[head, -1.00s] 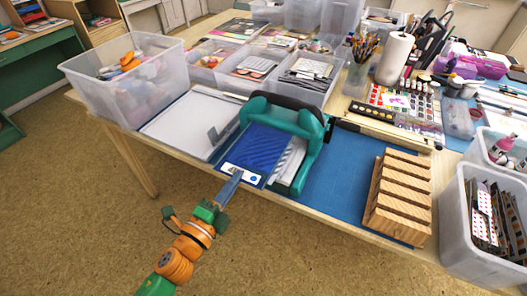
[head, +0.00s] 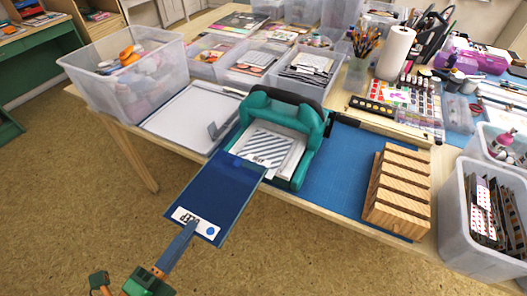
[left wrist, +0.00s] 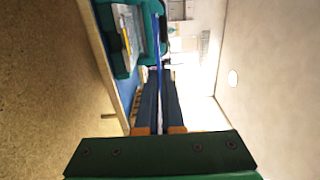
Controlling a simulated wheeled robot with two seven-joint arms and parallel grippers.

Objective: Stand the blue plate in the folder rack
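The blue plate (head: 212,188) is a flat dark blue sheet with a white label and a blue dot at its near end. My left gripper (head: 191,227) is shut on that labelled end and holds the plate out over the table's front edge, face up and slanted. In the left wrist view the plate (left wrist: 159,42) shows as a thin blue edge between the gripper's fingers (left wrist: 160,72). The slotted wooden folder rack (head: 397,205) stands at the table's right front, well apart from the plate. My right gripper is not in view.
A green press-like frame (head: 318,135) with a striped white sheet in it stands beyond the plate. A clear bin (head: 130,90) is at the left, another (head: 465,235) right of the rack. The blue mat (head: 335,185) is bare between frame and rack.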

